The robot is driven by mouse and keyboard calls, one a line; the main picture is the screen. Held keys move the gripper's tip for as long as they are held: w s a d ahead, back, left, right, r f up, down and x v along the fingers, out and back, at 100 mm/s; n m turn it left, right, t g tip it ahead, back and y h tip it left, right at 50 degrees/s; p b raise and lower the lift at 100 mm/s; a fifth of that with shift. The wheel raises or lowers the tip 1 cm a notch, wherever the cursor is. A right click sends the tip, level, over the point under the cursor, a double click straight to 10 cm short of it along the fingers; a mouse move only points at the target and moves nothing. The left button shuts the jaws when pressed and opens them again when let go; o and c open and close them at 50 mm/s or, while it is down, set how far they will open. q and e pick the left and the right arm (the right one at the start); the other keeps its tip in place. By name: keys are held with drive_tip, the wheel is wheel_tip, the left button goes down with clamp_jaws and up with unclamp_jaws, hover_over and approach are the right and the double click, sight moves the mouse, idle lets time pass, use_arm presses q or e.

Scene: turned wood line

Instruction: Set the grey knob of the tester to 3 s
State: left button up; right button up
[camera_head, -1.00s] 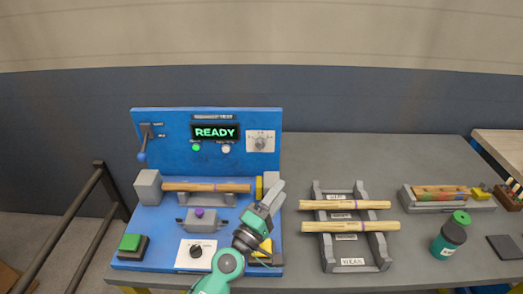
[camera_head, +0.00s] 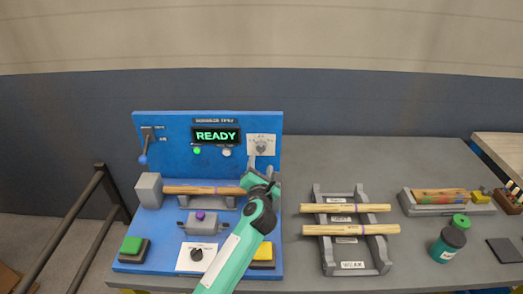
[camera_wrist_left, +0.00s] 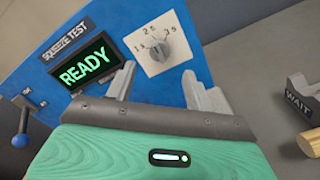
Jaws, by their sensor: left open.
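The tester (camera_head: 175,170) is a blue machine with a panel; its screen (camera_head: 215,135) reads READY. The grey knob (camera_head: 262,147) sits on a white plate at the panel's upper right, and also shows in the left wrist view (camera_wrist_left: 159,46). Its plate carries 1 s at left, 2 s at top and 3 s at right; I cannot clearly tell which mark it points to. My left gripper (camera_head: 263,165) is open and empty just below and in front of the knob, with its fingers (camera_wrist_left: 160,80) to either side, apart from it. My right gripper is not in view.
A lever (camera_head: 144,150) is at the panel's left. A wooden rod (camera_head: 205,190) lies across the tester. Below are a black knob (camera_head: 196,254), green button (camera_head: 131,245) and yellow button (camera_head: 262,251). A grey rack (camera_head: 325,262) with two rods stands to the right.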

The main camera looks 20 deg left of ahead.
sight(262, 150)
use_arm(q)
drive_tip(key=x, duration=0.8)
drive_tip(key=shift+p, duration=0.35)
drive_tip(key=c, duration=1)
